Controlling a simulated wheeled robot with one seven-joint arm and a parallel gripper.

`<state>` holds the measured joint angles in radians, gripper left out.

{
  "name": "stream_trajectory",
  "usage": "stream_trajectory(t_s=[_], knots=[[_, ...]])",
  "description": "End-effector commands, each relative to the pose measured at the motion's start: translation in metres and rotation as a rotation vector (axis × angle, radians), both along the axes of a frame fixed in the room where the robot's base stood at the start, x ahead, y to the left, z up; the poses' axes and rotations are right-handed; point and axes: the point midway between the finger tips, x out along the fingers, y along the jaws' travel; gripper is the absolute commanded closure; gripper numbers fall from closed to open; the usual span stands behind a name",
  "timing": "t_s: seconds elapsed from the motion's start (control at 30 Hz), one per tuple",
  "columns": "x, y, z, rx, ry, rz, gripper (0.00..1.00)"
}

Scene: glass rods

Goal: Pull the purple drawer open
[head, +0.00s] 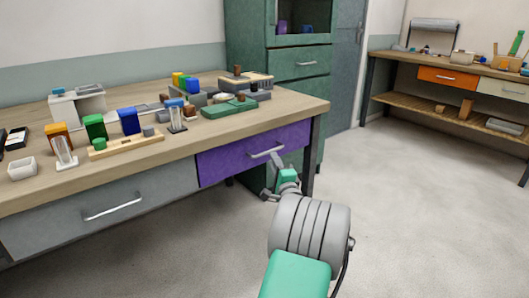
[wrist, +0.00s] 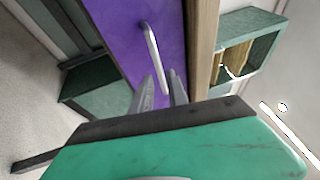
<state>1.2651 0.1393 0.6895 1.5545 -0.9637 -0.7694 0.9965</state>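The purple drawer (head: 225,162) is in the right part of the workbench front and looks flush with it. Its pale bar handle (head: 265,150) sits across the middle of the front. My gripper (head: 277,163) is just in front of the handle, toward its right end. In the wrist view the purple front (wrist: 118,32) fills the upper middle, with the handle (wrist: 152,46) running down toward my gripper (wrist: 162,77). The two fingers stand apart, with the handle's near end in line with the gap. I cannot tell whether they touch the handle.
A grey drawer (head: 60,222) with its own handle is left of the purple one. The wooden benchtop (head: 180,146) carries blocks, glass rods and holders. A green cabinet (head: 250,35) stands behind. The floor (head: 420,200) to the right is clear.

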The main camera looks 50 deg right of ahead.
Motion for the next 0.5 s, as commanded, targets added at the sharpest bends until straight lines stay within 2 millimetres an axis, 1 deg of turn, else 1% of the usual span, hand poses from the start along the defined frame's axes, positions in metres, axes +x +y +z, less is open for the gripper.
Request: stream_trajectory(t_s=[0.03,0.1,0.23,0.33,0.5], knots=[[0.009,-0.004,0.001,-0.003,-0.001,0.004,0.8],[0.021,-0.013,0.002,-0.004,0.001,0.003,0.8],[0.039,-0.026,0.006,-0.001,0.001,0.003,0.8],[0.046,-0.031,0.008,0.0,0.001,0.002,0.8],[0.048,-0.034,0.011,-0.001,0.001,0.0,0.8]])
